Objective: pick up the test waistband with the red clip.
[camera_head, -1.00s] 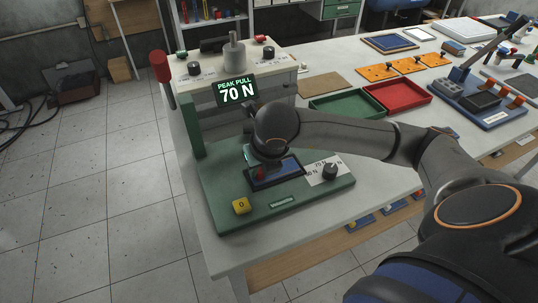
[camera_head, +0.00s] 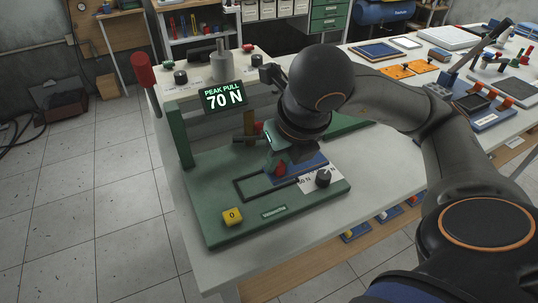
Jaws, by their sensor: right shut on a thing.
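The test waistband (camera_head: 310,163) is a dark blue piece low over the right part of the green test stand (camera_head: 205,175). A red clip (camera_head: 281,168) shows at its near left side. My right gripper (camera_head: 283,160) comes down from above and is shut on the waistband. The gripper and wrist hide much of the waistband, and I cannot tell how high it is lifted. A dark rectangular frame (camera_head: 244,195) on the stand lies bare to the left of the waistband. My left gripper is not in view.
A display (camera_head: 223,96) reads "PEAK PULL 70 N". A red-handled lever (camera_head: 144,70) stands at left. Orange plates (camera_head: 425,66) lie farther back right.

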